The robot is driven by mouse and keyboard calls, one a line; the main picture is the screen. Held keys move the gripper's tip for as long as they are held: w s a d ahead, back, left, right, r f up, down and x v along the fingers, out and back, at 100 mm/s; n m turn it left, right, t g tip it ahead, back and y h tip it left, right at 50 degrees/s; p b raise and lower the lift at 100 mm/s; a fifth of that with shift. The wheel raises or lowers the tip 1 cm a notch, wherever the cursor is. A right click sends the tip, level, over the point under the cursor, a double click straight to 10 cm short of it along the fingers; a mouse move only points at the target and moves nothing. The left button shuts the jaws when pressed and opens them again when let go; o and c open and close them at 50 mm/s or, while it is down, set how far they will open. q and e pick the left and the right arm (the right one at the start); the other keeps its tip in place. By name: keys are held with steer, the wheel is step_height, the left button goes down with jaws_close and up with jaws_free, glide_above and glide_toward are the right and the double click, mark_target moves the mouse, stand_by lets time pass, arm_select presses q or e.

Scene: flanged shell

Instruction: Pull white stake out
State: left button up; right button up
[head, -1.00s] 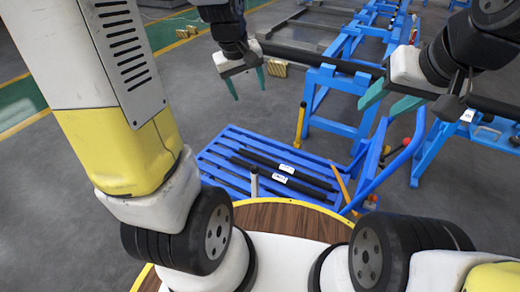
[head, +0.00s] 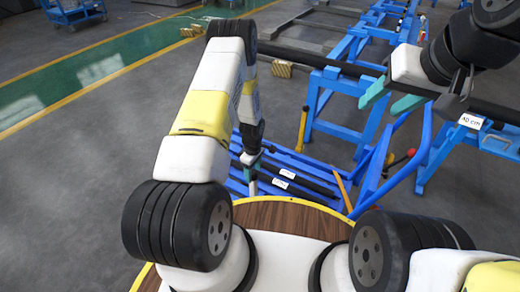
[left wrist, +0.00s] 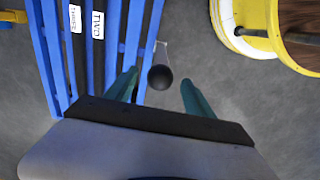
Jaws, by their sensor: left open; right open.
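The white stake (left wrist: 163,50) stands at the edge of the blue slatted cart. In the left wrist view I look down on its round black cap (left wrist: 160,77); the pale shaft shows only a little beyond it. In the head view a short piece of the stake (head: 252,188) shows below my left gripper (head: 249,168). My left gripper is open, and its two teal fingers (left wrist: 160,92) are on either side of the cap, with gaps between. Whether the fingers are at cap height is hard to tell. My right gripper (head: 389,98) is open and empty, far to the right.
The blue cart (head: 238,187) carries dark bars labelled TWO (left wrist: 97,30) and THREE (left wrist: 75,20). A round wooden deck with a yellow rim (head: 285,215) is close by. Blue stands (head: 318,100) hold a long dark pipe (head: 305,57) behind. A yellow post (head: 301,130) rises beyond the cart.

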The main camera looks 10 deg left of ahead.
mark_target(254, 182)
arm_select(q)
step_height(254, 182, down, 7)
steer(key=shift+f, duration=0.2)
stand_by(0.3)
jaws_close()
steer(key=shift+r, duration=0.1)
steer(key=shift+r, duration=4.95)
